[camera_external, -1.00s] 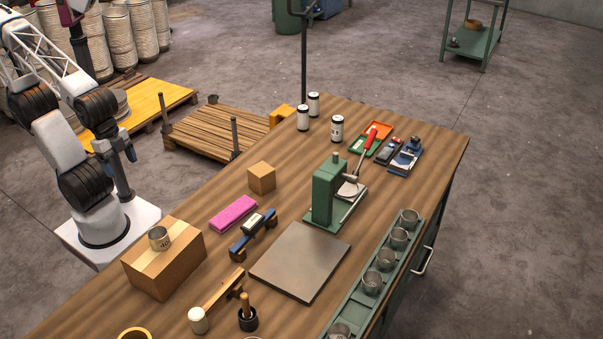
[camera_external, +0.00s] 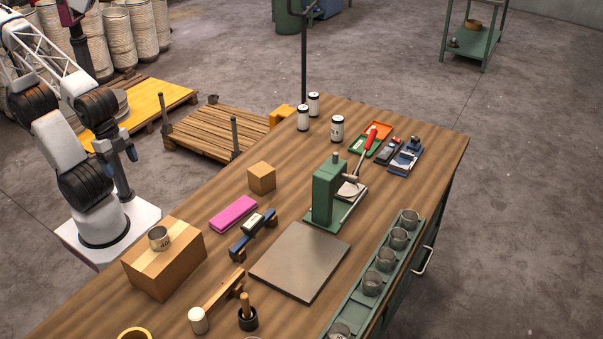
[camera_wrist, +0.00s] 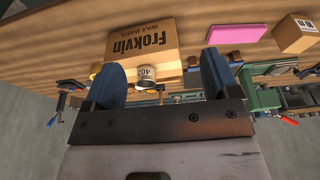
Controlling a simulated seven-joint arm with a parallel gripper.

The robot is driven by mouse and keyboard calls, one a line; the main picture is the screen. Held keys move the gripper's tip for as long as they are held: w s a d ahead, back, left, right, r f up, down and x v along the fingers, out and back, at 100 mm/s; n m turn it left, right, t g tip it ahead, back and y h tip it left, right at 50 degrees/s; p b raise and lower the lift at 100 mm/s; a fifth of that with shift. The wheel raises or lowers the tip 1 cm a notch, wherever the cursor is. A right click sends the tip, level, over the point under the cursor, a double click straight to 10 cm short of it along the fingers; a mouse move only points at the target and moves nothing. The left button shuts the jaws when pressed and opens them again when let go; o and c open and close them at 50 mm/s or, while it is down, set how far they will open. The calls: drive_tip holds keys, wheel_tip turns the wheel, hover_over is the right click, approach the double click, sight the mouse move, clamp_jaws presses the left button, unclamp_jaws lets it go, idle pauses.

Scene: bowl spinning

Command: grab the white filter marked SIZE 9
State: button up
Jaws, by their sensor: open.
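Three white cylinders with dark end bands stand upright near the far left edge of the table; they look like the filters. One white cylinder (camera_external: 337,129) is nearest the green press and shows a dark marking too small to read. Another white cylinder (camera_external: 303,118) and a third white cylinder (camera_external: 314,104) stand to its left. I cannot tell which is marked SIZE 9. My gripper (camera_external: 129,155) is off the table at the left, far from the cylinders. In the wrist view my gripper (camera_wrist: 162,66) has its blue fingers wide apart with nothing held.
A cardboard box (camera_external: 165,260) with a grey can (camera_external: 159,238) on top stands near my arm. A pink block (camera_external: 232,213), small box (camera_external: 261,177), green press (camera_external: 327,195) and grey plate (camera_external: 300,262) occupy the middle. Coloured trays (camera_external: 368,144) lie right of the cylinders.

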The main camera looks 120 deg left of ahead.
drive_tip(key=w+a+n+t+y, duration=0.1)
drive_tip(key=w+a+n+t, duration=0.1)
drive_tip(key=w+a, duration=0.85)
drive_tip(key=w+a+n+t+y, duration=0.15)
drive_tip(key=w+a, duration=0.55)
drive_tip(key=w, duration=0.7)
drive_tip(key=n+t+y, duration=0.2)
drive_tip(key=n+y, duration=0.5)
hover_over(337, 129)
drive_tip(key=d, duration=1.5)
wheel_tip(337, 129, down, 10)
drive_tip(key=s+a+f+n+g+y, duration=0.1)
drive_tip(key=s+a+f, duration=0.1)
drive_tip(key=a, duration=0.3)
drive_tip(key=s+a+f+n+y, duration=0.1)
drive_tip(key=s+a+f, duration=0.1)
drive_tip(key=a, duration=0.4)
drive_tip(key=shift+s+g+y, duration=0.3)
drive_tip(key=shift+g+y, duration=0.05)
drive_tip(key=shift+a+f, duration=0.1)
drive_tip(key=shift+a, duration=0.05)
drive_tip(key=shift+x, duration=1.2)
drive_tip(key=shift+w, duration=0.15)
